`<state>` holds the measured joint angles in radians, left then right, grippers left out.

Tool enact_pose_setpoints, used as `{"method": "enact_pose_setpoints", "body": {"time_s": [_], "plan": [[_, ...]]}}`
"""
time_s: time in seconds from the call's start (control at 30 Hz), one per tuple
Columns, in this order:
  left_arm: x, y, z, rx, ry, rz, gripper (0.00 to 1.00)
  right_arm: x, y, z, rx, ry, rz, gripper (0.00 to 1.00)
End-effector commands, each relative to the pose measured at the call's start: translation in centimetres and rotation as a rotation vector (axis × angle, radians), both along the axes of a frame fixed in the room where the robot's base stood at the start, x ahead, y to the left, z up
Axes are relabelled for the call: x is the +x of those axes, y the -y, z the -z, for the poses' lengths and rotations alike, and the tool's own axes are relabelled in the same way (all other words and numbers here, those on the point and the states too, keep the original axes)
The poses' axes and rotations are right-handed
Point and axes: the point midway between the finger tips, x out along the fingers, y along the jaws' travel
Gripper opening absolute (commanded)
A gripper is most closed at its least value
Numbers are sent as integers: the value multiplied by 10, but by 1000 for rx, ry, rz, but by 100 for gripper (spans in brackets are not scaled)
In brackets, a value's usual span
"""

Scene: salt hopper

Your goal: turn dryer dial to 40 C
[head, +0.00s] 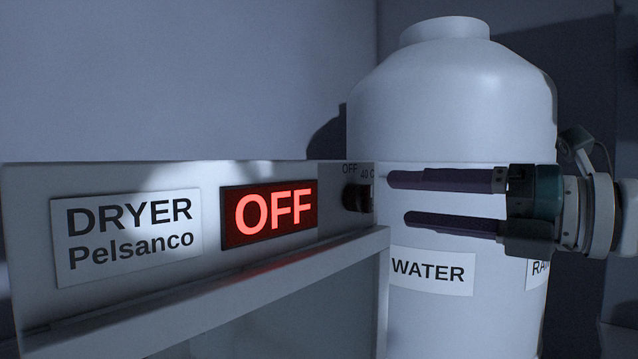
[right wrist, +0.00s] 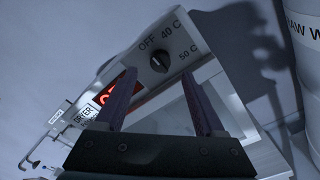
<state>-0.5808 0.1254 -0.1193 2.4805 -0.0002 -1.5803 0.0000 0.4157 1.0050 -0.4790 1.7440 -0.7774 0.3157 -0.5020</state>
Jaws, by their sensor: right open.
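The dryer (head: 350,245) is a pale box with a nameplate and a red display (head: 268,212) reading OFF. Its black dial (head: 357,198) sits at the right end of the front panel, under small OFF and 40 C marks. In the right wrist view the dial (right wrist: 159,62) shows with OFF, 40 C and 50 C printed around it; its exact pointing is too small to tell. My right gripper (head: 398,199) is open and empty, its fingers pointing left at the dial, a little apart from it. In the right wrist view the dial appears between the fingertips (right wrist: 160,78). My left gripper is not in view.
A large white tank (head: 450,110) labelled WATER (head: 432,270) stands behind my right gripper and beside the dryer. A ledge (head: 220,280) juts out below the dryer's panel. The space in front of the dial looks clear apart from my fingers.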

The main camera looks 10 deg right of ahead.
Motion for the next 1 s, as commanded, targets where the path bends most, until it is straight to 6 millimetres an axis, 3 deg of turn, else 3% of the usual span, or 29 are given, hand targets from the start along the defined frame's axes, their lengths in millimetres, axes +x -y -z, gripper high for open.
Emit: {"method": "enact_pose_setpoints", "body": {"time_s": [0.1,0.3,0.67,1.0], "plan": [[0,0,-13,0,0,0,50,17,-14,-5,5,2,1,71],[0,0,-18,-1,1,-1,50,35,-29,-1,2,1,1,71],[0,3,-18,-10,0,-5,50,38,-32,1,0,1,1,71],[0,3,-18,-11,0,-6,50,38,-32,1,1,0,1,33]]}}
